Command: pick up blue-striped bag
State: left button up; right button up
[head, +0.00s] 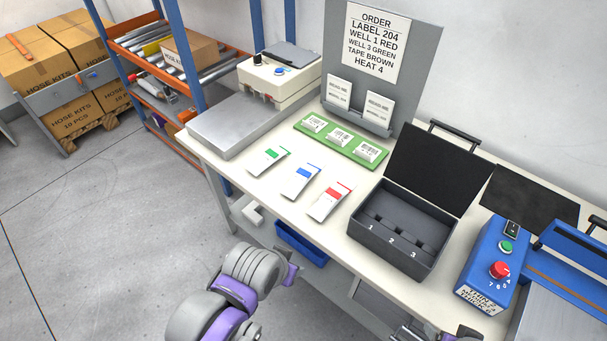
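The blue-striped bag (300,181) is a small white packet with a blue band near its top. It lies flat on the white table, between the green-striped bag (269,160) and the red-striped bag (330,201). My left arm (240,291) shows as grey and purple links at the lower middle, in front of the table and apart from the bags. I cannot make out its fingers. A small part of my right arm and gripper (408,332) shows at the bottom edge, cut off by the frame. Whether it is open is unclear.
Behind the bags lies a green board (341,145) with white label cards. An open black case (402,233) with numbered wells stands to the right, beside a blue control box (490,268). A grey-topped scale (238,121) is at the left. A blue bin (301,245) sits below the table.

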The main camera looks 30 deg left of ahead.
aim_at(305, 173)
jog(key=j, duration=1.05)
jog(key=i+j+u, duration=0.1)
jog(key=j, duration=0.95)
